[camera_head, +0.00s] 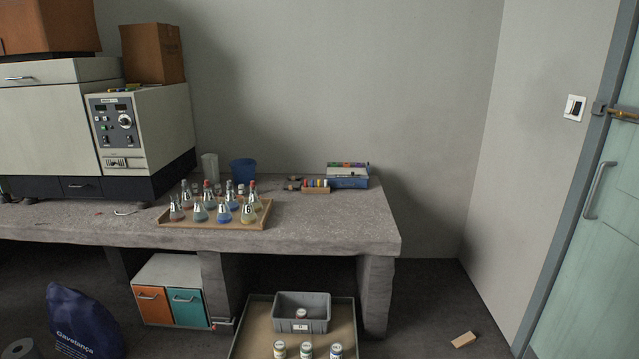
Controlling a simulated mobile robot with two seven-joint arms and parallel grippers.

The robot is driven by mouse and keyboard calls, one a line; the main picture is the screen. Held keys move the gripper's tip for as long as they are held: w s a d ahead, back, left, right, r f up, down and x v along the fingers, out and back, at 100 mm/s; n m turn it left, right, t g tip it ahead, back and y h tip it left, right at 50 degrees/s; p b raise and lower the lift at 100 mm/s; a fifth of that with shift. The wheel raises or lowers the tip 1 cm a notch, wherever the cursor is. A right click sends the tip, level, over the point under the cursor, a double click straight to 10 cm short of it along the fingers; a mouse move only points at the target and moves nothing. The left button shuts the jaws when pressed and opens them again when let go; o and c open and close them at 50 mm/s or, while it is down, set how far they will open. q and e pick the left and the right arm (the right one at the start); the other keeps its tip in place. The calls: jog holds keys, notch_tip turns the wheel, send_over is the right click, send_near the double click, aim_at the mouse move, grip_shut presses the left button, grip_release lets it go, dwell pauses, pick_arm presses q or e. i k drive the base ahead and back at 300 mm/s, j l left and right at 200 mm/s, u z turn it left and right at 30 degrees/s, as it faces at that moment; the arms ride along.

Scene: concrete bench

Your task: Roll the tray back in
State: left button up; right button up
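A low, wide tray (257,336) with a beige floor and a dark rim is on the floor under the right part of the bench. Its front is cut off by the bottom edge of the picture. It sticks out in front of the bench between the two concrete supports. A grey bin (302,324) with a small jar inside stands toward its back. Three lidded jars (307,351) stand in a row in front of the bin. Whether the tray has wheels or runners cannot be seen. Neither of my grippers is in view.
The concrete bench (330,230) bears a wooden tray of numbered flasks (256,225). A small cabinet (170,292) stands left of the low tray, a dark blue bag (82,322) farther left. A small block (463,340) lies on the open floor at right, near the green door (590,260).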

aim_at(254, 337)
jog(key=i+l+u, duration=0.3)
jog(key=i+l, duration=0.35)
jog(key=i+l+u, duration=0.3)
jog(key=i+l, duration=0.35)
jog(key=l, duration=0.15)
